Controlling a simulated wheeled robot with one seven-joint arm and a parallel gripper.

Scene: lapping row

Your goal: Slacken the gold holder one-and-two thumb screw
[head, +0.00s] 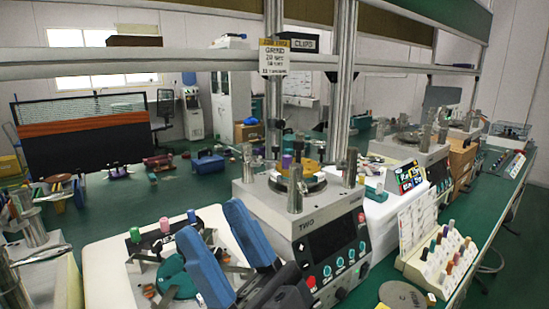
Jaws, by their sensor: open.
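A gold ring-like piece (313,166), likely the gold holder, sits on top of the grey machine marked TWO (262,208). Small upright parts crowd it, and a metal cylinder (295,190) partly hides it. I cannot tell which part is the one-and-two thumb screw. My gripper (211,221) has two blue fingers, spread apart with nothing between them. It is in front and to the left of the machine, over or near a white tray, apart from the gold piece.
The machine's front has a dark panel (328,250) with buttons. A white rack (447,262) of coloured pegs stands at right. Metal posts (343,85) rise behind the machine.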

